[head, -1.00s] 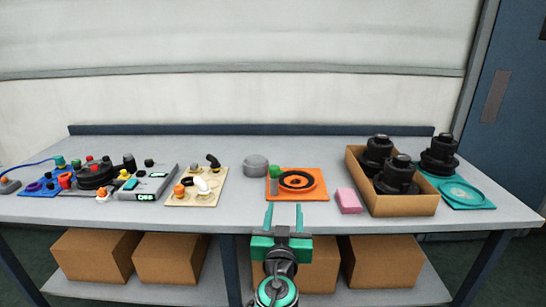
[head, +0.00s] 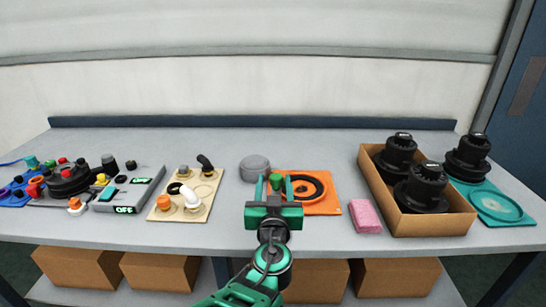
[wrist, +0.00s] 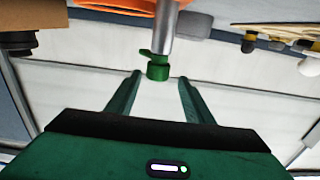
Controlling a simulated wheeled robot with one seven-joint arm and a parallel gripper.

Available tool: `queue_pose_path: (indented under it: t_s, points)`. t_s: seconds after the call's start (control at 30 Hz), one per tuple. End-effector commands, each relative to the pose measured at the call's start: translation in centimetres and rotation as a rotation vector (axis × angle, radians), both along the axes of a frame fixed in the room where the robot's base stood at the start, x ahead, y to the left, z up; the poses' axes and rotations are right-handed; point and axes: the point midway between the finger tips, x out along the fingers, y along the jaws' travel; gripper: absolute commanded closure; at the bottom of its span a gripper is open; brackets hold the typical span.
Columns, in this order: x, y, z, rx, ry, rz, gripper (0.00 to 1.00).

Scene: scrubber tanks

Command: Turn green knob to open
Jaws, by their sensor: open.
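The green knob (head: 276,180) stands at the left edge of an orange plate (head: 326,205) that carries a black ring (head: 305,188). In the wrist view the green knob (wrist: 158,71) sits at the end of a grey cylindrical stem (wrist: 163,28), with a small tab on its side. My gripper (head: 275,184) is open and empty. Its two fingers line up on either side of the knob in both views. In the wrist view the gripper (wrist: 159,78) shows gaps between the knob and both fingers. How deep the knob lies between the fingertips is hard to tell.
A grey round lid (head: 255,169) stands just left of the plate. A pink sponge (head: 366,216) and a cardboard box (head: 452,225) of black parts are to the right. A beige board (head: 206,204) with fittings lies left. The bench's back is clear.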

Motion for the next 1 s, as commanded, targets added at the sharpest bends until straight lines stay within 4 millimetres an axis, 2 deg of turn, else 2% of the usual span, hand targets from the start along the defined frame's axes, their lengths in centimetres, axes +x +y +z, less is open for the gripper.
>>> queue_pose_path:
  t_s: [0.03, 0.2, 0.4, 0.6, 0.83, 0.87, 1.0]
  points:
    - [1.2, -0.4, 0.0, 0.001, -0.002, -0.007, 0.53]
    - [4.2, -0.8, 0.0, 0.001, -0.001, -0.011, 0.53]
    - [6.6, -1.0, 0.0, 0.000, -0.002, -0.012, 0.53]
    - [7.4, -1.0, 0.0, 0.000, 0.000, -0.010, 0.53]
    - [7.5, -1.0, 0.0, 0.000, 0.000, -0.010, 0.53]
    - [7.5, -1.0, 0.0, 0.000, 0.000, -0.010, 0.57]
    - [7.5, -1.0, 0.0, 0.000, 0.000, -0.010, 0.91]
